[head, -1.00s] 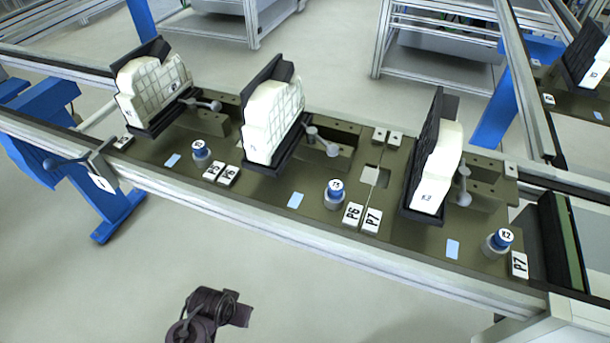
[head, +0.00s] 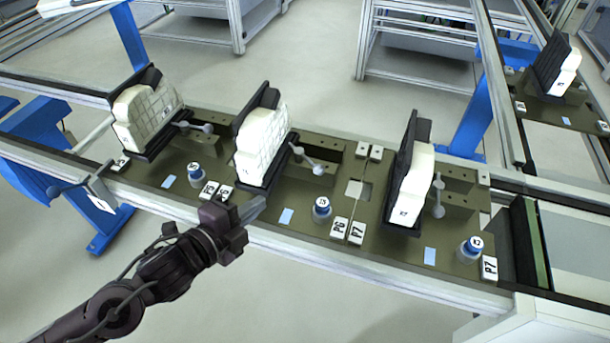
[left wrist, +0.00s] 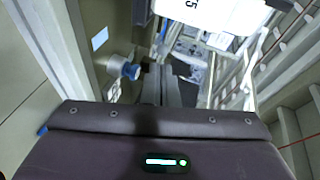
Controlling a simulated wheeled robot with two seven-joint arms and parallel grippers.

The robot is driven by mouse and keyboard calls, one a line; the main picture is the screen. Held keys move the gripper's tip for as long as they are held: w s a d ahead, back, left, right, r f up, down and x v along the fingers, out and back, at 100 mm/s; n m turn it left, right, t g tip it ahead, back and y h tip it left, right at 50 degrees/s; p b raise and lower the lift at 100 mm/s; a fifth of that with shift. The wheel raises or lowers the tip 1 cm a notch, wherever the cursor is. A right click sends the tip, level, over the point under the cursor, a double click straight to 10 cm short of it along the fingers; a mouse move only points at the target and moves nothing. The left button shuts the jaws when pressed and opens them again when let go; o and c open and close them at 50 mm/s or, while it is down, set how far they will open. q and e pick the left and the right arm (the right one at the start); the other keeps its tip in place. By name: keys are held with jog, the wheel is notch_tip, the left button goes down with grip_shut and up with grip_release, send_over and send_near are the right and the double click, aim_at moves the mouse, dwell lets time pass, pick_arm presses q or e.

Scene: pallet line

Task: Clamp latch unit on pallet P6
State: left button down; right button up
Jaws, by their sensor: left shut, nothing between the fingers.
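Pallet P6 (head: 295,190) is the middle olive plate section on the line, with a P6 tag (head: 339,229) at its front right corner. A white ribbed unit (head: 262,143) stands tilted against a black backing on it. A grey clamp lever (head: 309,160) with a ball end sits to the right of the unit, pointing right and toward me. A blue-capped post (head: 321,208) stands near the front edge. My left gripper (head: 258,208) is shut and empty, its tip by the pallet's front left edge, left of the post. Its fingers (left wrist: 168,88) also show in the left wrist view.
Neighbouring pallets carry similar white units on the left (head: 147,117) and right (head: 412,188), each with a lever and blue-capped post. A pale rail (head: 380,268) runs along the front of the line. A light blue patch (head: 286,216) lies on the plate near my fingertips.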

aim_at(315, 172)
pick_arm(q)
jog(key=w+d+m+p, duration=0.1)
jog(key=w+d, duration=0.1)
jog(key=d, duration=0.1)
jog(key=w+d+f+m+h+p, duration=0.1)
jog(key=w+d+p, duration=0.1)
jog(key=w+d, duration=0.1)
jog(key=w+d+m+h+p, duration=0.1)
jog(key=w+d, duration=0.2)
jog(key=shift+w+f+p, duration=0.25)
jog(key=shift+f+p, duration=0.05)
jog(key=shift+w+d+f, duration=0.25)
jog(key=shift+w+d, duration=0.05)
jog(key=shift+w, duration=0.1)
jog(key=shift+d, duration=0.1)
